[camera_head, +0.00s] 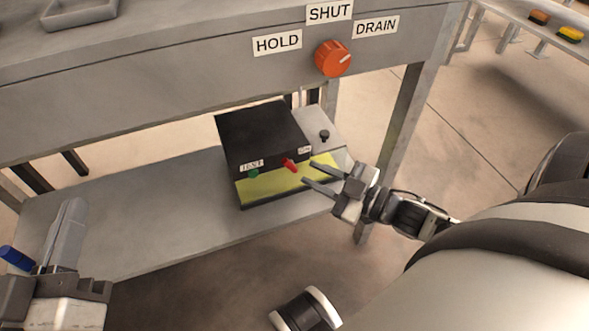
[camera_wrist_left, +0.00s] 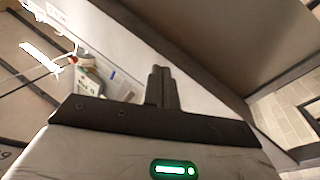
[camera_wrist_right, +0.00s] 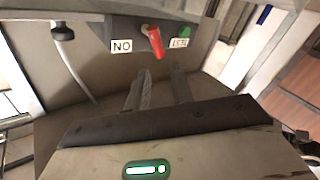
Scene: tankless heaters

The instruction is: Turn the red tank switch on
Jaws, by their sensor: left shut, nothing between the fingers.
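A dark box (camera_head: 262,137) with a yellow-green front panel stands on the lower shelf. The red switch (camera_head: 290,165) sticks out of its front, between a green button (camera_head: 253,173) labelled TEST and another small label (camera_head: 305,150). My right gripper (camera_head: 309,173) is open and empty, just right of the red switch. In the right wrist view the red switch (camera_wrist_right: 154,42) lies just beyond and between the two spread fingertips (camera_wrist_right: 159,75), apparently not gripped. My left gripper (camera_head: 73,203) is shut and empty at the far left, away from the box; its closed fingers (camera_wrist_left: 160,72) show in the left wrist view.
Above the shelf (camera_head: 150,210), a grey table front carries an orange knob (camera_head: 333,58) with labels HOLD, SHUT and DRAIN. A black knob (camera_head: 324,135) sits beside the box. A table leg (camera_head: 405,110) stands behind my right gripper. A blue item (camera_head: 17,258) is at the left.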

